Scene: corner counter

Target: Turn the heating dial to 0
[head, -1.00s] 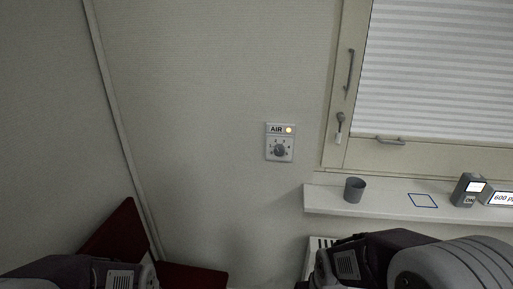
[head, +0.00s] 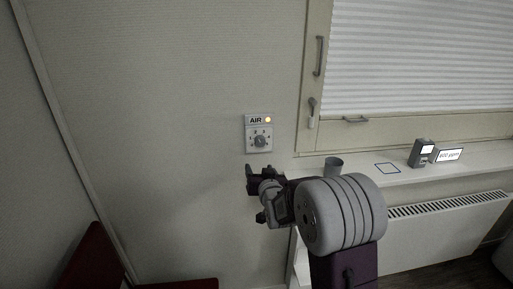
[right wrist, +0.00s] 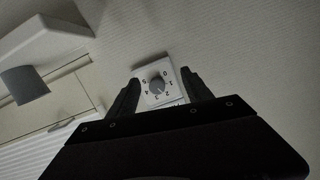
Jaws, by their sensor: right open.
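A white wall plate (head: 250,148) marked AIR carries a grey round dial (head: 260,141) ringed by numbers, with a lit yellow light above it. No dial marked as heating shows. In the right wrist view the same dial (right wrist: 157,86) appears upside down between the fingers; its exact setting is too small to tell. My right gripper (head: 256,198) is open and empty, below the plate in the head view, apart from it as far as I can tell. Its fingers (right wrist: 160,84) flank the dial in the right wrist view. My left gripper is not in view.
A window sill (head: 450,167) to the right holds a grey cup (head: 333,167), a blue square outline (head: 387,168), a grey device (head: 421,153) and a ppm display (head: 450,155). A radiator (head: 450,215) is below. Red seating (head: 92,262) is at lower left. The wall around the plate is clear.

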